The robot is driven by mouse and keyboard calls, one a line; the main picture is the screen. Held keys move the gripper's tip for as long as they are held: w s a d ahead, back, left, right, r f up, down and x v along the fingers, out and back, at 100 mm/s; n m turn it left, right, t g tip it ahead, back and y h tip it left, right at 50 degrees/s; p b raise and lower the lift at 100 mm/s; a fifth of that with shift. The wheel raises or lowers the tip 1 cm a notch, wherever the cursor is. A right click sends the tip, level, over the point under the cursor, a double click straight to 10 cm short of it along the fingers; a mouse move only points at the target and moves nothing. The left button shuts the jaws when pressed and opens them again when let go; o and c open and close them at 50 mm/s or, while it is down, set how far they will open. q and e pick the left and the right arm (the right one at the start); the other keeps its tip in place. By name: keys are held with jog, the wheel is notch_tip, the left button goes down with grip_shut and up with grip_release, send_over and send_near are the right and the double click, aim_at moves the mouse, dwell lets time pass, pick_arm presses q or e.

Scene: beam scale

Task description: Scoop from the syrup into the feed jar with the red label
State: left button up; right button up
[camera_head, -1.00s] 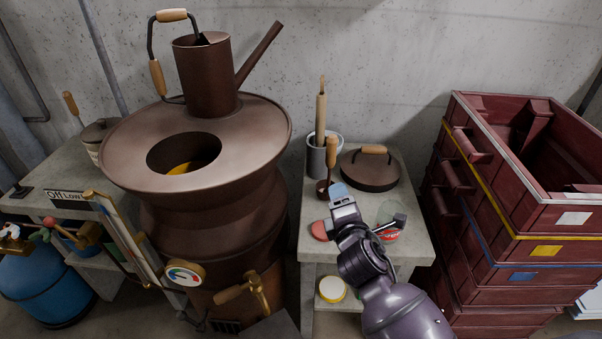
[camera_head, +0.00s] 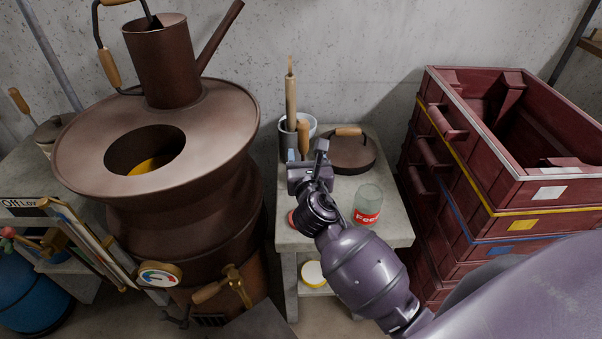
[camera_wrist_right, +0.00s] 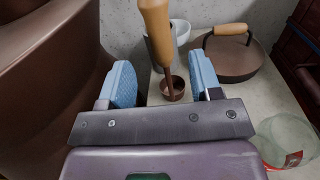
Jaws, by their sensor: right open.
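The feed jar (camera_head: 368,203) is clear glass with a red label and stands open on the small table. It also shows at the lower right of the right wrist view (camera_wrist_right: 287,140). A scoop with a wooden handle (camera_head: 304,139) stands upright on the table; its small brown cup (camera_wrist_right: 172,89) shows in the right wrist view. My right gripper (camera_head: 306,160) is open, with its blue-padded fingers (camera_wrist_right: 162,80) on either side of the scoop, apart from it. Yellow content (camera_head: 152,165) shows inside the opening of the big brown vessel; I cannot tell whether it is the syrup. My left gripper is out of view.
The brown vessel (camera_head: 215,140) with a spouted can (camera_head: 160,62) stands left of the table. Behind the scoop are a grey container (camera_head: 290,142) and a white pot (camera_head: 309,124). A lidded brown pan (camera_head: 352,155) stands behind the jar. Stacked red crates (camera_head: 465,165) stand right.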

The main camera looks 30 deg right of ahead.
aim_at(304, 141)
jog(key=shift+x, duration=3.6)
jog(key=shift+r, duration=0.1)
jog(key=shift+c, duration=0.4)
jog(key=c, duration=1)
grip_shut()
jog(key=shift+r, duration=0.15)
